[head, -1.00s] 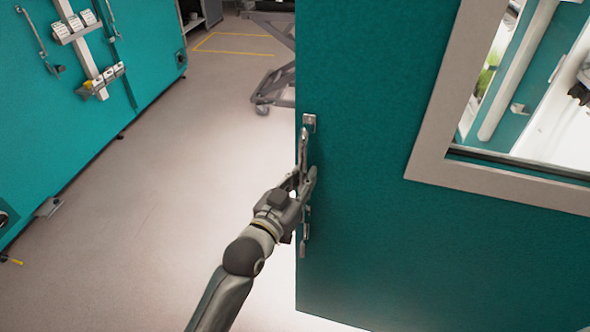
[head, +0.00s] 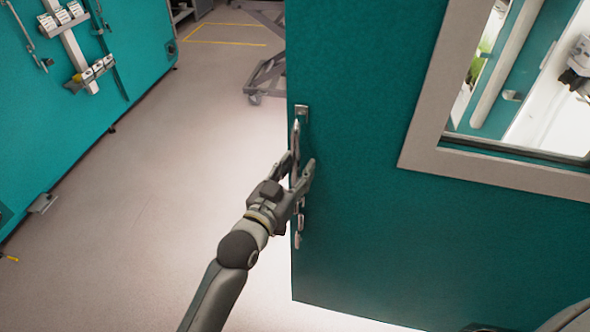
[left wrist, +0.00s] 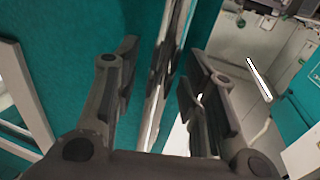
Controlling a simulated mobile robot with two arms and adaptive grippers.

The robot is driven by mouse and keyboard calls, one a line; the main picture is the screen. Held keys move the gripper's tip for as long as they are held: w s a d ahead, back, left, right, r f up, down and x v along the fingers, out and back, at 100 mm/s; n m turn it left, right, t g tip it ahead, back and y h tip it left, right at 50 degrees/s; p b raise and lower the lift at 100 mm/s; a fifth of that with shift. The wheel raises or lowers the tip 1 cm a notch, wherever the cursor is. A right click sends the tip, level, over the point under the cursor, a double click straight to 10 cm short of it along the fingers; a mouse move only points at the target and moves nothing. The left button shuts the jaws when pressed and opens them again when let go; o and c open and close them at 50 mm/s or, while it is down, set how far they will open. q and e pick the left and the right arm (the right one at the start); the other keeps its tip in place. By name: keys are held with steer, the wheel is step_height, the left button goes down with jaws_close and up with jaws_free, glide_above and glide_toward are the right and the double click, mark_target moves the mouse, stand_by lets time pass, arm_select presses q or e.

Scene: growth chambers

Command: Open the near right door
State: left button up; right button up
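The teal door (head: 350,220) with a grey-framed window (head: 425,140) fills the right half of the head view. Its free left edge stands clear, with lit floor visible beside and below it. A vertical metal handle (head: 296,135) runs along that edge and also shows in the left wrist view (left wrist: 165,75). My left gripper (head: 298,165) has one finger on each side of the handle. In the left wrist view its fingers (left wrist: 160,80) are spread, with gaps visible beside the bar; firm contact is not visible. My right gripper is not in view.
A teal chamber wall (head: 80,110) with latches stands at the left. A grey wheeled lift frame (head: 268,75) stands behind the door's edge at the back. The pale floor (head: 170,180) between them is clear. White equipment shows through the window.

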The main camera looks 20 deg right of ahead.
arm_select(q)
steer(key=v, duration=1.2)
stand_by(0.3)
